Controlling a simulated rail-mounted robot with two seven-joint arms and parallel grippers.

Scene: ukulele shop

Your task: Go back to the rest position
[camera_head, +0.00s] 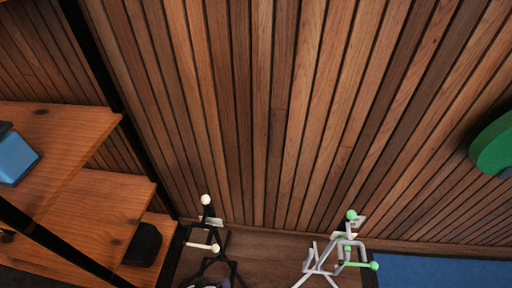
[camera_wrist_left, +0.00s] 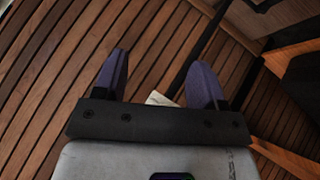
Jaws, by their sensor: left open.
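My left gripper (camera_wrist_left: 160,82) shows in the left wrist view with its two purple fingers spread wide apart. Nothing is held between them. A small pale piece (camera_wrist_left: 158,99) shows beyond the gripper between the fingers; I cannot tell what it is. In the head view only a small dark and purplish part, likely of the left gripper (camera_head: 207,284), shows at the bottom edge, below the black stand. My right gripper is not in view.
A black stand with white knobs (camera_head: 206,222) and a white stand with green knobs (camera_head: 345,246) are at the bottom. Wooden shelves (camera_head: 85,150) on the left hold a blue object (camera_head: 14,157) and a black object (camera_head: 143,245). A green object (camera_head: 494,147) is at right, before the slatted wall.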

